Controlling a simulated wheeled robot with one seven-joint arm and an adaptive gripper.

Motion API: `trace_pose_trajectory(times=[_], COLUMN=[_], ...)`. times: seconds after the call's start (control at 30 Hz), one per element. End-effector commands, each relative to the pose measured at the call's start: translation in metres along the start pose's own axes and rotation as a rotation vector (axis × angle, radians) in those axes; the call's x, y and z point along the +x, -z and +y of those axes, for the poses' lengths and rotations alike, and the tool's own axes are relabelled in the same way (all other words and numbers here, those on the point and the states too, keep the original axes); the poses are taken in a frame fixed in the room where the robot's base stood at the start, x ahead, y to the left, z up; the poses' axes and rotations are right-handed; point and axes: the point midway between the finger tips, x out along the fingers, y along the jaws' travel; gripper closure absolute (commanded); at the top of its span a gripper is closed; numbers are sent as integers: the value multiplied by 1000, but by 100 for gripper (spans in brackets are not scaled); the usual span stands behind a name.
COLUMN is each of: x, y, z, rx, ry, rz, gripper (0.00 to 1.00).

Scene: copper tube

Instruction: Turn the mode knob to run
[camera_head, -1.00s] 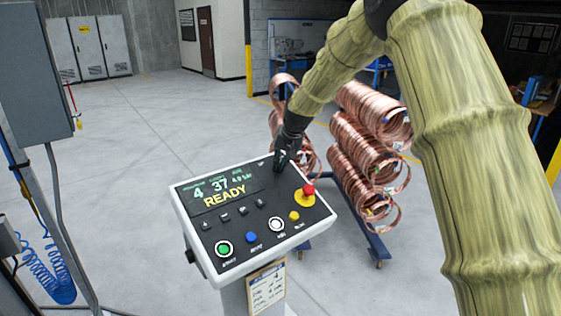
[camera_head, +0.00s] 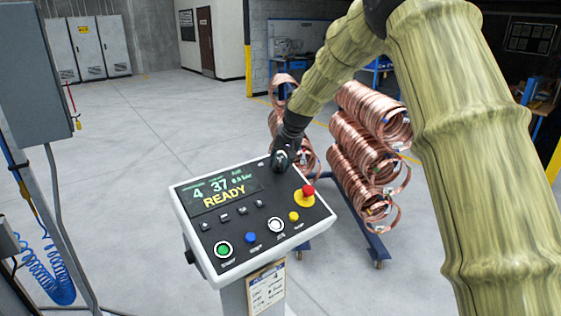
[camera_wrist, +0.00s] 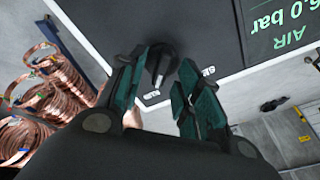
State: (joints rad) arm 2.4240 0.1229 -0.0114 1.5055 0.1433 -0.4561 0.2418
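The black mode knob (camera_wrist: 162,62) sits on the dark panel face near its edge in the wrist view. A pale pointer mark on it points down toward a small label (camera_wrist: 151,94); another small label (camera_wrist: 209,71) lies to the right. I cannot read either. My gripper (camera_wrist: 164,60) is open, with one teal-padded finger on each side of the knob. The left finger is very close to it; I cannot tell whether it touches. In the head view my gripper (camera_head: 281,162) is at the control panel's (camera_head: 213,264) far edge and hides the knob.
The display (camera_head: 222,189) reads READY, and the wrist view shows AIR 6.0 bar. A red emergency button (camera_head: 309,189) lies near my gripper. Green, blue, white and yellow buttons line the panel's near side. Copper coils (camera_head: 368,145) on a blue rack stand behind.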

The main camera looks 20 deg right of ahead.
Motion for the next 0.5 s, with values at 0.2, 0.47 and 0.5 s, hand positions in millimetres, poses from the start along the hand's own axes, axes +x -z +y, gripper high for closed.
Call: trace_pose_trajectory(times=[0.2,0.47,0.5], x=[-27,-72,-79], y=[1,1,1], z=[0,0,0], rx=[1,1,0], ry=[0,1,1], rz=[1,1,2], gripper=[66,66,66])
